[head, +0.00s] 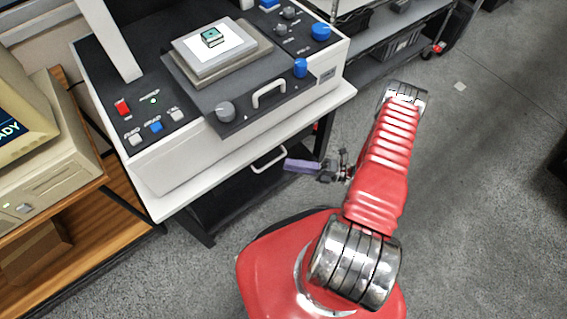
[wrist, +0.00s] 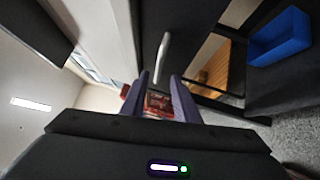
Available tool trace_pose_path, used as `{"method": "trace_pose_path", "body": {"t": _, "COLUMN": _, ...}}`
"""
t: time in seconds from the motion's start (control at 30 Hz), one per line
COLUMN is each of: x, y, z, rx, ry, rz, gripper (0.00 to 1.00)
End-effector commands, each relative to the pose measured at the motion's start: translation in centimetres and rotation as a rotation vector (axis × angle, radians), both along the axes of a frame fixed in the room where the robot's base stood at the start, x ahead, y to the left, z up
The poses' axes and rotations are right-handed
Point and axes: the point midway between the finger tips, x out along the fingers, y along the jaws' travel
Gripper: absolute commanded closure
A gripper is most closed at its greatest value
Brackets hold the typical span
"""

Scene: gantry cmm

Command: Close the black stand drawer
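The black stand (head: 207,232) is under the white machine table. In the head view the white bar handle (head: 268,160) of its drawer juts out just below the table edge. In the wrist view the handle (wrist: 162,58) shows on the dark drawer front (wrist: 149,30). My gripper (head: 290,165) is just right of the handle in the head view, its purple finger pointing left. In the wrist view the two purple fingers (wrist: 155,78) are apart, with the handle ahead of their tips. I cannot tell whether they touch it. The tabletop hides how far out the drawer is.
A measuring machine (head: 205,160) with knobs and buttons sits on the white table (head: 185,200) above. A wooden desk (head: 125,205) with a beige computer is at left. A blue bin (wrist: 280,38) is at right in the wrist view.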

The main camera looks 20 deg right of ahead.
Motion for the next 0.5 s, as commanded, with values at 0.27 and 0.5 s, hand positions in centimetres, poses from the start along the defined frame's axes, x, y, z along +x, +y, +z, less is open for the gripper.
{"method": "trace_pose_path", "body": {"t": 0.27, "x": -2.1, "y": -3.6, "z": -0.6, "rx": -0.001, "ry": -0.001, "rz": -0.003, "gripper": 0.72}}
{"method": "trace_pose_path", "body": {"t": 0.5, "x": -3.7, "y": -6.1, "z": -1.1, "rx": -0.001, "ry": 0.000, "rz": -0.002, "gripper": 0.72}}
